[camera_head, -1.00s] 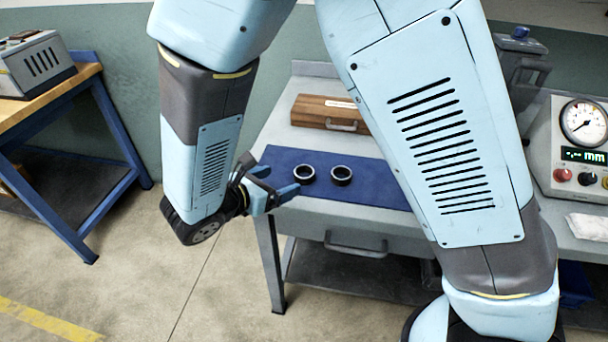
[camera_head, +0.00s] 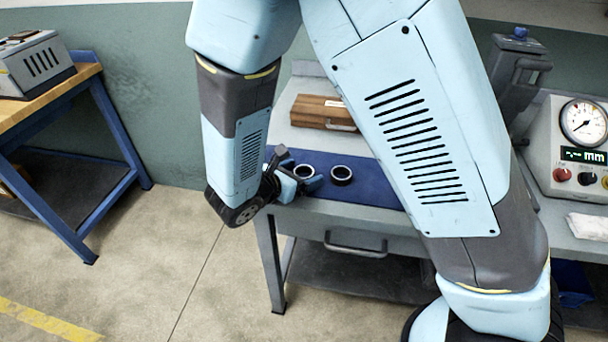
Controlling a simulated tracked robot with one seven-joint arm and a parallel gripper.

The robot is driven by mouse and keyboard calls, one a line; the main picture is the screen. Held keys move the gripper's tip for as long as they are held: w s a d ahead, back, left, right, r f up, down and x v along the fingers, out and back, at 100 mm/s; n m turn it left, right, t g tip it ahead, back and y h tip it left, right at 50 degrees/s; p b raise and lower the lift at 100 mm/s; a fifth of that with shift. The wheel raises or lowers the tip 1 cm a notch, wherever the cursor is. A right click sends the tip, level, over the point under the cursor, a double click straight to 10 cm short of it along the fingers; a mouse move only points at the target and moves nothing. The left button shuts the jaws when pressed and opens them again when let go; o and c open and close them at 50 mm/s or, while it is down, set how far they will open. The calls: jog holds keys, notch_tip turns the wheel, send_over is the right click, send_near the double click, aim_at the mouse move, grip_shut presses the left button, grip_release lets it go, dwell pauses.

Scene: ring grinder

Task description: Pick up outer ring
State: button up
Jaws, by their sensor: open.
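Two dark rings with light inner rims lie on a blue mat (camera_head: 380,188) on the grey table. The left ring (camera_head: 304,171) is close to my gripper and its lower part is partly covered by a finger. The right ring (camera_head: 341,175) lies in full view. I cannot tell from their look which one is the outer ring. My gripper (camera_head: 300,172) is open at the left edge of the mat, its blue-tipped fingers pointing right. Whether it touches the left ring cannot be told.
A wooden case (camera_head: 322,112) stands at the table's back, partly behind my arm. A gauge box (camera_head: 575,150) with a dial and a white cloth (camera_head: 588,226) are at the right. A blue-framed bench (camera_head: 75,160) stands at the left.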

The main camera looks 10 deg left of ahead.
jog(key=shift+c, duration=0.2)
jog(key=c, duration=1.2)
jog(key=shift+o, duration=0.2)
jog(key=shift+r, duration=0.1)
